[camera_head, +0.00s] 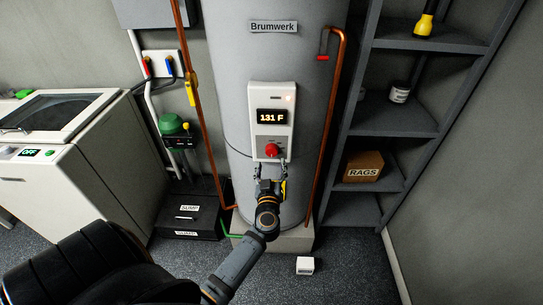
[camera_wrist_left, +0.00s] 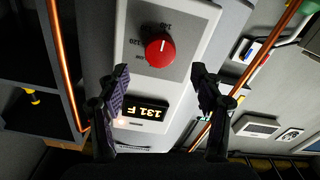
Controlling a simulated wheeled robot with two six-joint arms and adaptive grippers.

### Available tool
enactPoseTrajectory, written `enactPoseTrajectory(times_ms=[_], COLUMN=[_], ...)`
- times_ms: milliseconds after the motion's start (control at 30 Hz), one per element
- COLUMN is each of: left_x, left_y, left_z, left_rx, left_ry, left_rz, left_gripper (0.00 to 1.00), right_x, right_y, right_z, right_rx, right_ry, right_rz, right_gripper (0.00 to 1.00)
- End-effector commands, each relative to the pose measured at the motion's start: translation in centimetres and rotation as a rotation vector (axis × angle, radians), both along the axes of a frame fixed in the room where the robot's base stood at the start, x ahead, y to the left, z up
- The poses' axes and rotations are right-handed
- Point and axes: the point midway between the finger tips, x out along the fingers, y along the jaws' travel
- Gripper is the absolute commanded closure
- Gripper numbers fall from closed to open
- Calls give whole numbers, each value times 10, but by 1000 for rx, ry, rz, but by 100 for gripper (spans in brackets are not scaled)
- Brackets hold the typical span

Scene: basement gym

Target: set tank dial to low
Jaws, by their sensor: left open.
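The tank (camera_head: 228,60) is a tall grey cylinder labelled Brumwerk. Its white control panel (camera_head: 286,92) has a lit display (camera_head: 271,117) reading 131 F. Below the display is the round red tank dial (camera_head: 271,150). In the left wrist view, which is upside down, the dial (camera_wrist_left: 160,50) has a white pointer mark and printed numbers beside it. My left gripper (camera_head: 271,167) is open and empty, just below and in front of the dial. In the wrist view its fingers (camera_wrist_left: 160,75) are spread apart, with the dial beyond their tips and no visible contact. My right gripper is out of view.
Copper pipes (camera_head: 332,120) run down both sides of the tank. Grey shelves (camera_head: 390,115) stand at the right, with a RAGS box (camera_head: 363,167). A white washer (camera_head: 70,160), a green-topped pump (camera_head: 174,125) and a black sump box (camera_head: 187,212) are at the left. A small white box (camera_head: 305,265) lies on the floor.

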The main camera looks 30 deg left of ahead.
Motion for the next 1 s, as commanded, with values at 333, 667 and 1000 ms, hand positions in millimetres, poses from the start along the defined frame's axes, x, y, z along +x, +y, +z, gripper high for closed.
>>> enactPoseTrajectory(times_ms=[333, 667, 1000], left_x=[44, 45, 45], left_y=[27, 28, 27], left_z=[0, 0, 0], left_rx=[1, 0, 0], left_ry=[-1, 1, 1], left_rz=[-1, -1, -1], left_gripper=[34, 39, 85], right_x=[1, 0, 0], right_y=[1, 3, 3], right_z=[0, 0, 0], right_rx=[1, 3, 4], right_ry=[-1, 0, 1], right_rz=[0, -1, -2], right_gripper=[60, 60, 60])
